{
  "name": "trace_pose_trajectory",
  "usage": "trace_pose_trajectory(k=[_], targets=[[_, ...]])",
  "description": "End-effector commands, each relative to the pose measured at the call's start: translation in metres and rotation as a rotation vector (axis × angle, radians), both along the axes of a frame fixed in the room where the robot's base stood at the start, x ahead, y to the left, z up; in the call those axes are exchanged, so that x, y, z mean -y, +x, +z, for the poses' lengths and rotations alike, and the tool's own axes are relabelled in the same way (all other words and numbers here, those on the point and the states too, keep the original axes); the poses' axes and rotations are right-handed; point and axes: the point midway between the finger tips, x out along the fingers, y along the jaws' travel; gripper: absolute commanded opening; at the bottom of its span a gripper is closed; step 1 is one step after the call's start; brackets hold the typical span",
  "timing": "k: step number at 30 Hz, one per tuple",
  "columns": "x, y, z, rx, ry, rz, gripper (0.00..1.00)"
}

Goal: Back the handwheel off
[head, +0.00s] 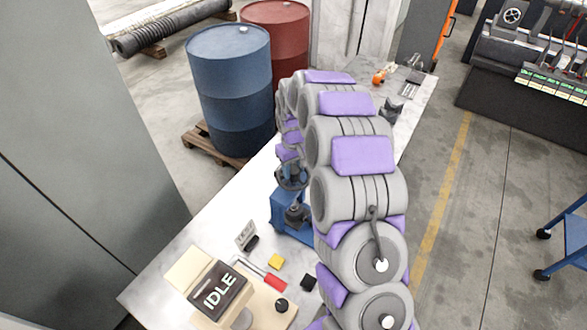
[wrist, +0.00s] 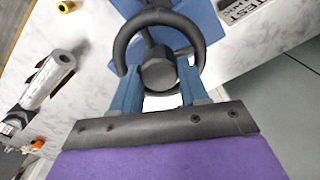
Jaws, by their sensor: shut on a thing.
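The handwheel (wrist: 124,40) is a dark ring with a thick central hub, in front of a blue body (wrist: 206,16) in the wrist view. My gripper (wrist: 159,72) has its two blue fingers on either side of the hub, inside the ring's span, and is shut on the handwheel. The lower part of the wheel is hidden by the fingers. In the head view the blue body (head: 279,212) stands on the pale bench, partly covered by my arm. The dark handwheel (head: 291,177) shows above it, and my gripper is largely hidden there.
A metal cylinder (wrist: 48,79) lies left in the wrist view.

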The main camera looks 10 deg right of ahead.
Motion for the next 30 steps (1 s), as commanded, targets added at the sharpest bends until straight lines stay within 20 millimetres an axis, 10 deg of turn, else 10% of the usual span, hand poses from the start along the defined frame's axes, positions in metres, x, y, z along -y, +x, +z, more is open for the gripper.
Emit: trace_pose_trajectory(k=[30], targets=[[-0.0014,0.002,0.0025,0.008,-0.001,0.962,0.14]])
